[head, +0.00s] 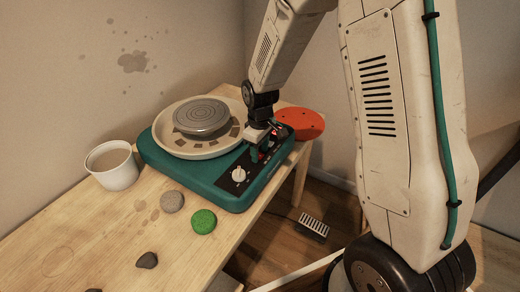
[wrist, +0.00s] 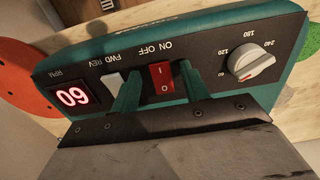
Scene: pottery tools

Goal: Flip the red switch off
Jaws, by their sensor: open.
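The red rocker switch (wrist: 161,77), marked I and O, sits on the black panel of the teal pottery wheel (head: 222,192). In the wrist view, the panel's lettering is upside down, with ON and OFF printed beside the switch. I cannot tell for certain which end is pressed. The speed display (wrist: 73,97) is lit red. My gripper (wrist: 160,70) is open, with one teal finger on each side of the switch and nothing between them but the switch. In the head view, my gripper (head: 259,146) is low over the panel; contact is unclear.
A white toggle (wrist: 113,84) and a white dial (wrist: 250,65) flank the switch. A red round piece (head: 302,123) lies behind.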

